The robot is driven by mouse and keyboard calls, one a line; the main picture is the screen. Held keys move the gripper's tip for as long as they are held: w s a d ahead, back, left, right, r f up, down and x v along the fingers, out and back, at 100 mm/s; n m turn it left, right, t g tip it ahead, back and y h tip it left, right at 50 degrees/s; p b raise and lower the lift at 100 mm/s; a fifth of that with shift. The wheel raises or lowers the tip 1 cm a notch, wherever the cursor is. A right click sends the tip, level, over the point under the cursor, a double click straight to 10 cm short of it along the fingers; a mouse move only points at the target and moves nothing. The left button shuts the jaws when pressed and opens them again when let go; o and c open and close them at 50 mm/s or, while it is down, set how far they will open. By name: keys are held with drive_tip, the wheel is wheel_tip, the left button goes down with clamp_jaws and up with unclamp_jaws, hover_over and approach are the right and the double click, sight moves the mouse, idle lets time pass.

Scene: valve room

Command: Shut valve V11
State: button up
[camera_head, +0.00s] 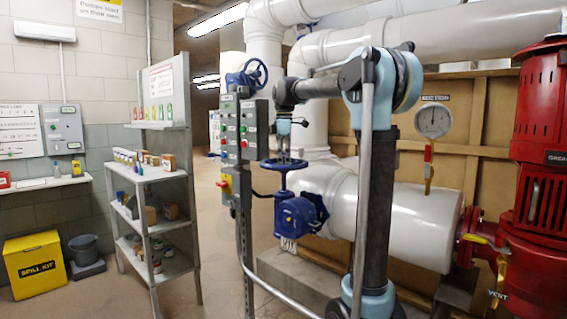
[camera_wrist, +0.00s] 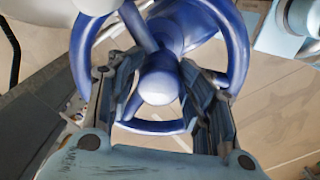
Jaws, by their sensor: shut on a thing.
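A blue valve (camera_head: 299,214) is mounted on the large white pipe, with a tag below that seems to read V11. Its blue handwheel (camera_head: 284,164) lies about level on top. My gripper (camera_head: 284,152) points down onto the handwheel from above. In the wrist view, the fingers of my gripper (camera_wrist: 160,82) stand on either side of the wheel's round hub (camera_wrist: 159,87), among the spokes, and are shut on the wheel. The fingertips are partly hidden by the wheel, so the exact contact is hard to see.
A control box (camera_head: 228,130) with buttons stands on a post just left of the valve. Another blue handwheel (camera_head: 252,74) is above it. A grey shelf (camera_head: 150,195) stands further left. A red pump (camera_head: 535,190) and a pressure gauge (camera_head: 433,121) are at right.

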drive_tip(key=m, duration=0.4)
drive_tip(key=shift+s+f, duration=0.1)
drive_tip(key=shift+f, duration=0.05)
drive_tip(key=m, duration=1.5)
drive_tip(key=shift+m, duration=0.3)
drive_tip(key=m, duration=0.4)
drive_tip(key=shift+m, duration=0.3)
drive_tip(key=m, duration=0.3)
drive_tip(key=shift+m, duration=0.4)
drive_tip(key=shift+o, duration=0.2)
drive_tip(key=shift+m, duration=1.9)
